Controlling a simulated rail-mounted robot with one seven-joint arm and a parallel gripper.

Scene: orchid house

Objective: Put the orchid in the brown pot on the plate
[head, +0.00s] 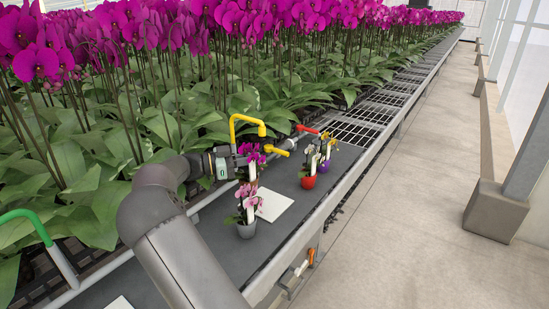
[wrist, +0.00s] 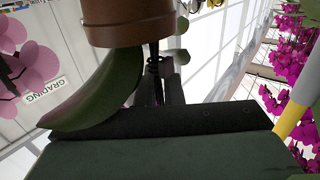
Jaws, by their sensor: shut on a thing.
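My gripper (head: 236,166) is shut on the brown pot (wrist: 112,28), which shows large at the top of the wrist view with a broad green leaf (wrist: 105,90) at its rim. In the head view the magenta orchid (head: 252,152) with a white tag is at my gripper; its pot is mostly hidden there. The plate (head: 275,205) is a flat white square on the dark bench, below and slightly right of my gripper in the head view. I cannot tell the height of the pot above the bench.
A pale pink orchid in a grey pot (head: 246,229) stands close to the plate's near left side. A red pot (head: 309,182) and a purple pot (head: 326,165) with orchids stand farther back. A yellow bent pipe (head: 247,119) rises behind my gripper. Dense magenta orchids fill the left.

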